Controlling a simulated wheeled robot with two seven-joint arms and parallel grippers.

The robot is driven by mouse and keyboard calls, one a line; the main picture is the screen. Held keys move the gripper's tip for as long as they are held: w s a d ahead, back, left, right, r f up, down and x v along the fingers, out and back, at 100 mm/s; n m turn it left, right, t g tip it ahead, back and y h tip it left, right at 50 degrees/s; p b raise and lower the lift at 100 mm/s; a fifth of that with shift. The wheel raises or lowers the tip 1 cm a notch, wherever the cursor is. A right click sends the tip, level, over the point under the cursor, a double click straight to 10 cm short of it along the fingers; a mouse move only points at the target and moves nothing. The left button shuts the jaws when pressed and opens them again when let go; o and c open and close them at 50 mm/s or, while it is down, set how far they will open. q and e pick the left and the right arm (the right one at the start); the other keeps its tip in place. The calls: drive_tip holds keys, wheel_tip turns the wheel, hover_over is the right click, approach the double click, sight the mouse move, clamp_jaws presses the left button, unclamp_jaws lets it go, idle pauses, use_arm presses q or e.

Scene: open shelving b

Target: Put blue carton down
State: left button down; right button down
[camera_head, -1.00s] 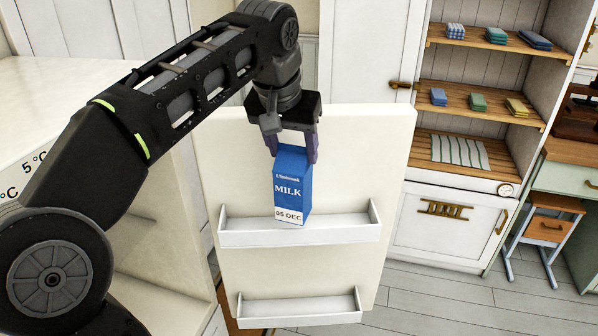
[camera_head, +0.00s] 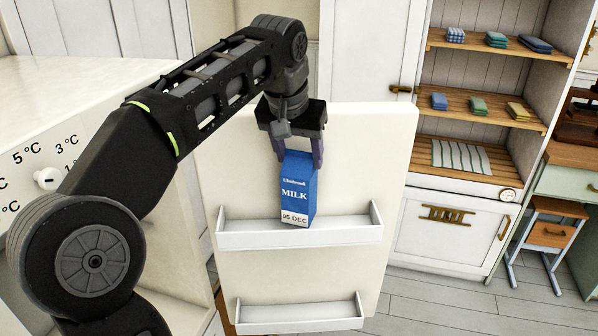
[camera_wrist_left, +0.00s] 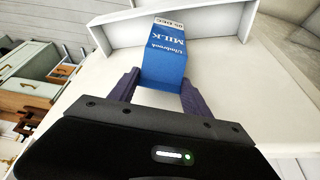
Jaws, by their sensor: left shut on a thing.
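The blue milk carton (camera_head: 297,188), with a white band at its base, is upright in the head view. My left gripper (camera_head: 299,152) is shut on its top from above. The carton's lower end overlaps the upper white door shelf (camera_head: 345,232) of the open fridge door (camera_head: 365,160); I cannot tell whether its base touches the shelf floor. In the left wrist view the carton (camera_wrist_left: 164,55) extends from between the fingers (camera_wrist_left: 160,92) toward the shelf (camera_wrist_left: 112,32). My right gripper is in neither view.
A lower door shelf (camera_head: 300,314) sits below and looks empty. The fridge body with a temperature dial (camera_head: 47,178) stands at the left. Open shelving with folded cloths (camera_head: 478,105) is at the right, beyond the door. The upper shelf has free room on both sides of the carton.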

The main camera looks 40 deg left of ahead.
sight(299, 186)
use_arm(q)
drive_tip(key=shift+r, duration=0.1)
drive_tip(key=shift+f, duration=1.75)
drive_tip(key=shift+b, duration=0.3)
drive_tip(key=shift+f, duration=0.2)
drive_tip(key=shift+c, duration=2.4)
unclamp_jaws()
